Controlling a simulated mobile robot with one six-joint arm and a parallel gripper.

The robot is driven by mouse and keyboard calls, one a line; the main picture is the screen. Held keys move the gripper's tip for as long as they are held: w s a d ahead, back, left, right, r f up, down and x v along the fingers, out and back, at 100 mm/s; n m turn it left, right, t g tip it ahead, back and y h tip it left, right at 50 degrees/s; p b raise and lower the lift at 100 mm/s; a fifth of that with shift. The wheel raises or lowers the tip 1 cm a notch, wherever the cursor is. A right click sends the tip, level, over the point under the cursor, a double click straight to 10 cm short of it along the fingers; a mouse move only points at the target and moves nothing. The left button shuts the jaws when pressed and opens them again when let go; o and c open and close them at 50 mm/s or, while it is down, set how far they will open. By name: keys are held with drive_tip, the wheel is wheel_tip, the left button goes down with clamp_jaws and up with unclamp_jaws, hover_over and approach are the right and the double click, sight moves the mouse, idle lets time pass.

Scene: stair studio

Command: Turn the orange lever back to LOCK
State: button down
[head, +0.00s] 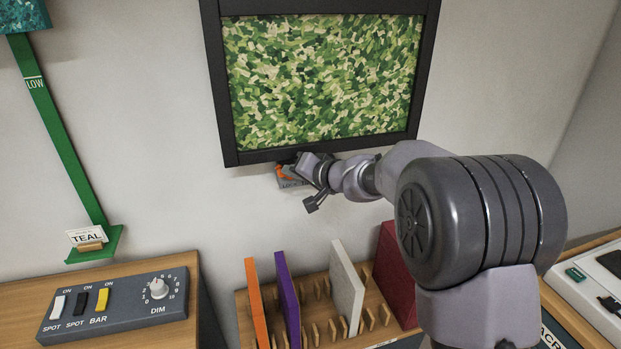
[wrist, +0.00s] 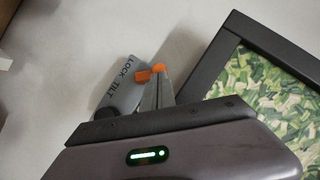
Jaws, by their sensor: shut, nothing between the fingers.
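The orange lever (head: 281,171) is at a grey plate (head: 292,184) on the wall, just below the lower edge of the framed picture. In the wrist view the plate (wrist: 122,97) reads LOCK and TILT, and small orange parts of the lever (wrist: 144,76) show at my fingertips. My gripper (head: 291,162) is shut and empty, right at the lever. In the wrist view its fingers (wrist: 158,92) cover part of the lever. I cannot tell whether they touch it, or which word it points to.
The black-framed picture (head: 230,120) hangs directly above my gripper. Below stands a wooden rack (head: 320,318) with upright coloured panels. A grey switch box (head: 118,308) sits on a wooden top at the lower left. A green rail (head: 62,140) runs down the left wall. Bare wall lies left of the lever.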

drive_tip(key=shift+r, duration=0.1)
drive_tip(key=shift+w+r, duration=0.1)
drive_tip(key=shift+r, duration=0.65)
